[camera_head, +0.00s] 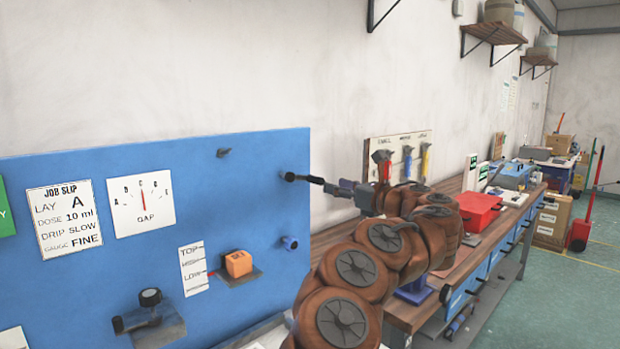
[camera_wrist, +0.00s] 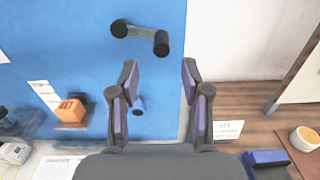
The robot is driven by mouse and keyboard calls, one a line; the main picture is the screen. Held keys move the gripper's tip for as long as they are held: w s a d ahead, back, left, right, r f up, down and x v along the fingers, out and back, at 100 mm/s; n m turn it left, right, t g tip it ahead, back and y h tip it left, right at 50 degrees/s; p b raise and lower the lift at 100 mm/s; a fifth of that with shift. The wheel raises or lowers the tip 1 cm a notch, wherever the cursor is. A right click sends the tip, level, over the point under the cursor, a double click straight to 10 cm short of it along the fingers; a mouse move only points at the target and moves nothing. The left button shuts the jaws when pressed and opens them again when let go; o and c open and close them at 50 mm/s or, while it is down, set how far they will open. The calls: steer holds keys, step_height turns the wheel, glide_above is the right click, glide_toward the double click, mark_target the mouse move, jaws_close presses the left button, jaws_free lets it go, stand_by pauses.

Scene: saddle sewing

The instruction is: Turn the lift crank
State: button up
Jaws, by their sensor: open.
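The lift crank (camera_head: 303,179) is a black crank near the upper right edge of the blue panel (camera_head: 120,262). In the wrist view the crank (camera_wrist: 140,35) has its hub at the left and its handle (camera_wrist: 161,44) at the right, sticking out toward me. My gripper (camera_head: 352,188) is to the right of the crank in the head view, pointing at it. In the wrist view my gripper (camera_wrist: 160,70) is open and empty, and the handle appears just beyond the gap between the fingertips. I see no clear contact with the handle.
An orange block (camera_head: 238,263) sits on a small ledge beside a TOP/HIGH/LOW scale (camera_head: 194,268). A blue knob (camera_head: 290,243) sits below the crank. A black knob (camera_head: 150,297) is at lower left. A wooden bench with a red box (camera_head: 478,211) stands right.

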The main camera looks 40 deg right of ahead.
mark_target(322, 181)
steer(key=shift+w+d+p, duration=0.1)
steer(key=shift+w+p, duration=0.95)
steer(key=shift+w, duration=2.7)
steer(key=shift+c, duration=0.3)
jaws_close()
